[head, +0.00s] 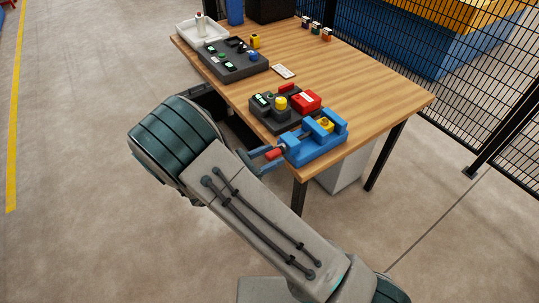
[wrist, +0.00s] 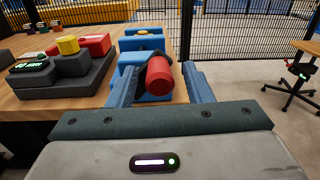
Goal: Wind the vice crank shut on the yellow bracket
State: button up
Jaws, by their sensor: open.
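The blue vice (head: 331,143) sits at the near corner of the wooden table, and also shows in the wrist view (wrist: 147,115). The yellow bracket (head: 327,125) is between its jaws, mostly hidden by them. The crank's red handle (head: 275,153) sticks out from the vice toward my arm. In the wrist view the red handle (wrist: 160,77) lies between the two fingers of my gripper (wrist: 160,70). The fingers are open, with gaps on both sides of the handle. In the head view my gripper (head: 262,159) is partly hidden by my arm.
A dark stepped fixture with a yellow knob (head: 281,102) and a red block (head: 306,101) stands close beside the vice.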

jog(key=shift+d, duration=0.1)
jog(key=c, duration=1)
jog(key=shift+f+m, duration=0.1)
jog(key=shift+m, duration=0.2)
jog(key=m+b, duration=0.1)
jog(key=f+m+b, duration=0.1)
jog(key=m+b, duration=0.1)
jog(key=shift+s+d+f, duration=0.2)
jog(key=shift+s+f, duration=0.05)
jog(key=shift+s, duration=0.1)
jog(key=shift+w+a+f+m+y+b, duration=0.15)
jog(key=shift+f+m+b, duration=0.75)
jog(key=shift+m+b, duration=1.8)
jog(key=shift+w+a+f+m+y+b, duration=0.15)
jog(key=shift+f+m+b, duration=0.7)
jog(key=shift+m+b, duration=1.75)
jog(key=shift+w+f+m+y+b, duration=0.15)
jog(key=shift+f+m+b, duration=0.75)
jog(key=shift+m+b, duration=1.8)
jog(key=shift+b, duration=0.5)
